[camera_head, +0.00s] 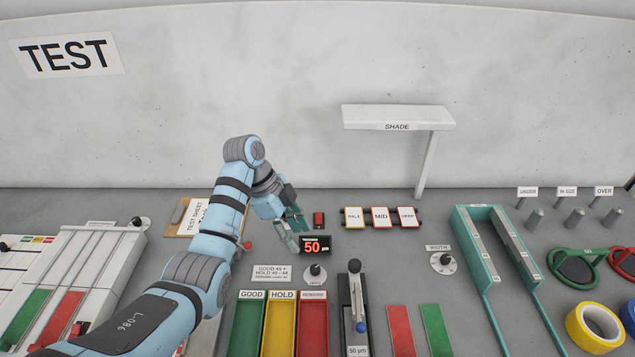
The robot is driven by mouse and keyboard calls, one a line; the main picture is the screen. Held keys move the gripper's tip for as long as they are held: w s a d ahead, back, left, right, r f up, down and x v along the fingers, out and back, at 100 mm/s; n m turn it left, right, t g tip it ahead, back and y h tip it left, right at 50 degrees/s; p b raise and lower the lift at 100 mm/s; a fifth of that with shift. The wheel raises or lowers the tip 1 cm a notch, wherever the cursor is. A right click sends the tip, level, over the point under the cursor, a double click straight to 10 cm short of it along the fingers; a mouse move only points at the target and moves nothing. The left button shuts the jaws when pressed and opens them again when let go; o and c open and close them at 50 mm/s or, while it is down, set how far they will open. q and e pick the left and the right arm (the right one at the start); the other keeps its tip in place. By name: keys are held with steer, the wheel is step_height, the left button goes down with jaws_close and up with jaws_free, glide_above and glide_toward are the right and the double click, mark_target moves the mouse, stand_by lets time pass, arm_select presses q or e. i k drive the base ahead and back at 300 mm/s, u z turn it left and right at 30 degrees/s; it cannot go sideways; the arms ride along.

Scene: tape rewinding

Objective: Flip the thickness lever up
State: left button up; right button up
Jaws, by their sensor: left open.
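Which control is the thickness lever cannot be read for certain. A black display (314,246) shows "50" in red; a small black-topped control (315,271) stands on a round white dial below it. A small red switch (319,218) stands behind the display. My left gripper (293,226) is open and empty, just left of the display and switch, apart from the black-knobbed lever. My right gripper is out of view.
Green, yellow and red trays (283,292) lie in front of the display. PALE, MID and DEEP tiles (380,217) stand behind right. A WIDTH dial (443,262), a teal rail frame (462,222) and tape rolls (593,326) are at right. A shade stand (430,165) rises behind.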

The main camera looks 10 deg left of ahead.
mark_target(360, 327)
steer(key=k, duration=1)
